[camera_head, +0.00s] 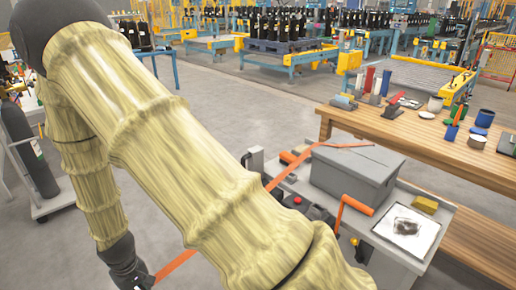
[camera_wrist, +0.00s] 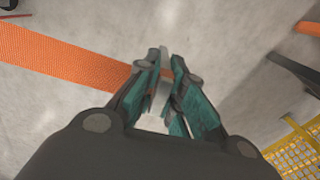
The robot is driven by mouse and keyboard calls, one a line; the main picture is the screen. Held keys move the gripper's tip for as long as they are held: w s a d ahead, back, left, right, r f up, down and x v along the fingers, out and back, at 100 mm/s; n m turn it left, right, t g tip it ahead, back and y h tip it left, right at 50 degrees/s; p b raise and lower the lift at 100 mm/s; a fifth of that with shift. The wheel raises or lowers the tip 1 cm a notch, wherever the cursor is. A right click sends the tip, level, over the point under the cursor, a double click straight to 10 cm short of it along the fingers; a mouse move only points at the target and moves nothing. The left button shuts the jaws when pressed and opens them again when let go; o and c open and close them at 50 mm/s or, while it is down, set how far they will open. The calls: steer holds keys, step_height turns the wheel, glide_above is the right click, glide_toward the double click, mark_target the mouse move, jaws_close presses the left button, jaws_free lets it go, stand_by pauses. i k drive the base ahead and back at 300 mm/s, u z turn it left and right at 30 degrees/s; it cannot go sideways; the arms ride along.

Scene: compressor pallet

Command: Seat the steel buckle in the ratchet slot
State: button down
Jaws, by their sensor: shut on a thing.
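In the wrist view my gripper (camera_wrist: 165,65) has its two teal-padded fingers close together. They are shut on a small pale metal piece, which looks like the steel buckle (camera_wrist: 162,95); the fingers hide much of it. An orange strap (camera_wrist: 60,55) runs from the left edge to the fingers, above a bare grey floor. In the head view the dark end of my arm is at the lower left, with the orange strap (camera_head: 178,263) beside it. The strap passes behind my sleeved arm. I cannot make out the ratchet slot in either view.
A grey lidded box (camera_head: 355,172) stands on a grey cart (camera_head: 433,215), with an orange handle (camera_head: 356,205) in front of it. A wooden workbench (camera_head: 400,130) with tools is at the right. Gas cylinders (camera_head: 30,150) stand at the left. Yellow mesh (camera_wrist: 298,150) shows at the wrist view's lower right.

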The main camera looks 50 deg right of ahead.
mark_target(391, 269)
steer(key=i, duration=0.75)
steer(key=z, duration=2.3)
steer(key=i, duration=0.5)
steer(key=u, duration=0.05)
